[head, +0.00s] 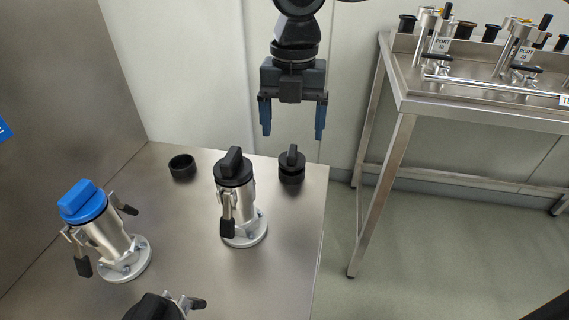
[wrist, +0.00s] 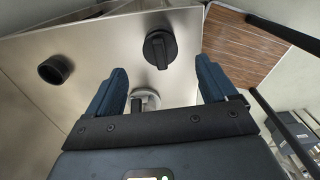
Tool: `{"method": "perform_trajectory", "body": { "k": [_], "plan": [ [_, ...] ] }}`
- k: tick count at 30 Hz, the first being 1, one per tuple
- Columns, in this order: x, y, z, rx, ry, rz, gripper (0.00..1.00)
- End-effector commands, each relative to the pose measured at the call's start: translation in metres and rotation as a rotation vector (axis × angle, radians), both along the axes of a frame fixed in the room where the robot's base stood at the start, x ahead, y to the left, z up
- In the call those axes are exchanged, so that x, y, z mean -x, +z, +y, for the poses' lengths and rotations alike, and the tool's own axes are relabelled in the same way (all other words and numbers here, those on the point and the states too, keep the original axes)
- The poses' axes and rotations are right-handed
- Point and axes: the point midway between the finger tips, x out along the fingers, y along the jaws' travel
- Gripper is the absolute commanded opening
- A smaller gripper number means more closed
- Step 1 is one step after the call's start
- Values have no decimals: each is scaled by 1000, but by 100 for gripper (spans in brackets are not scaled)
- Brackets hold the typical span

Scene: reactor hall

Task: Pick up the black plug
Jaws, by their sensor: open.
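A loose black plug (head: 291,168) with an upright grip bar stands on the steel table near its back right corner. It also shows in the wrist view (wrist: 159,49), beyond my fingertips and roughly midway between them. My gripper (head: 293,132) is open and empty, with its blue fingers pointing down above the plug, apart from it. In the wrist view my gripper (wrist: 161,68) has its two fingers spread wide. Another black plug (head: 233,168) sits in the top of an upright metal port (head: 240,212), left of the loose one.
A hollow black ring (head: 182,167) lies on the steel table (head: 185,225) at the back left. A port with a blue plug (head: 83,202) stands at the left, and another black-topped port (head: 153,307) in front. A steel trolley (head: 480,112) with more fittings stands at right.

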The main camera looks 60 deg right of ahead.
Motion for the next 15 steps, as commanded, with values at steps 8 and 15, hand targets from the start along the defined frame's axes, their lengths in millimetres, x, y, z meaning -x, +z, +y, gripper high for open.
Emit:
{"method": "perform_trajectory", "body": {
  "k": [8, 15],
  "plan": [
    [0, -33, 0, 1, 1, 0, 85],
    [1, -61, 1, 0, 1, -1, 85]
  ]
}}
